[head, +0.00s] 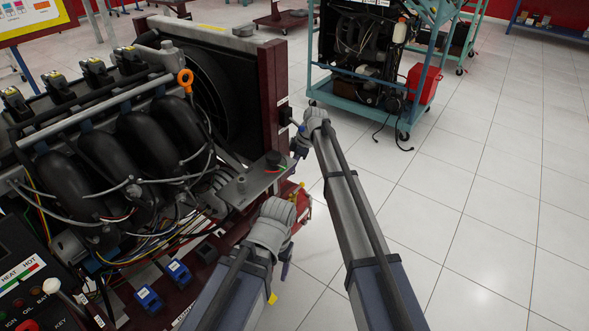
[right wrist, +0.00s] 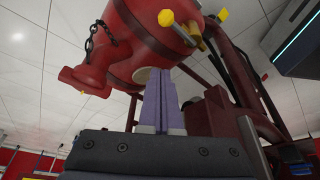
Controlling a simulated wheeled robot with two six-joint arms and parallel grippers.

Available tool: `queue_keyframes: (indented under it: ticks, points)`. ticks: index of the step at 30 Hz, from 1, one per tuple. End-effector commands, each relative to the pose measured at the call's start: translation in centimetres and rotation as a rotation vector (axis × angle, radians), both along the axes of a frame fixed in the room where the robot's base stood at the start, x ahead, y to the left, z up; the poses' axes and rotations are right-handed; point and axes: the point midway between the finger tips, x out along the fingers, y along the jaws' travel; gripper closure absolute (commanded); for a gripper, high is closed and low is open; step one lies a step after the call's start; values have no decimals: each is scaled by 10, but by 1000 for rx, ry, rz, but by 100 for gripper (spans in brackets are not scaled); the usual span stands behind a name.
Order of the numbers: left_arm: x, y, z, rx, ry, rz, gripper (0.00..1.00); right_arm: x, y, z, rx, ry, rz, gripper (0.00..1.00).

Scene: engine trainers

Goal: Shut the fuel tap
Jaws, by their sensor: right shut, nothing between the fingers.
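In the right wrist view a red tank (right wrist: 145,50) with a hanging chain fills the upper middle. A brass-coloured fitting with a thin lever (right wrist: 190,32) sits by its upper edge, with yellow knobs (right wrist: 165,17) nearby; this looks like the fuel tap, but I cannot tell its position. My right gripper (right wrist: 158,72) is shut and empty, its tips close in front of the tank; I cannot tell if they touch. In the head view my right gripper (head: 300,148) is at the engine frame's end. My left gripper (head: 285,268) is lower and nearer; its jaws are unclear.
The engine trainer (head: 130,130) stands at the left, with hoses, wires and a dark red frame (head: 270,95). A red part with yellow (head: 303,200) shows beside my arms. A teal trolley (head: 330,90) with another engine stands behind. The tiled floor at the right is clear.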

Motion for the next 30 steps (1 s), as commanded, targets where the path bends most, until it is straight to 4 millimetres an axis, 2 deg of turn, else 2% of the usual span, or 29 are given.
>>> queue_keyframes:
  ticks: [1, 10, 13, 18, 30]
  points:
    - [0, 0, -15, -1, 0, -1, 29, 0, 3, -15, 0, 0, 1, 100]
    - [0, -2, -57, -7, -1, -10, 29, 0, 18, -57, 0, 0, 0, 100]
    - [0, -2, -51, -7, -1, -10, 29, 0, -4, -51, 0, -1, -4, 100]
    - [0, -2, -52, -7, 0, -9, 29, 0, -21, -52, 1, 0, -2, 100]
    - [0, -2, -52, -7, 0, -9, 29, 0, -23, -52, 1, 0, -3, 100]
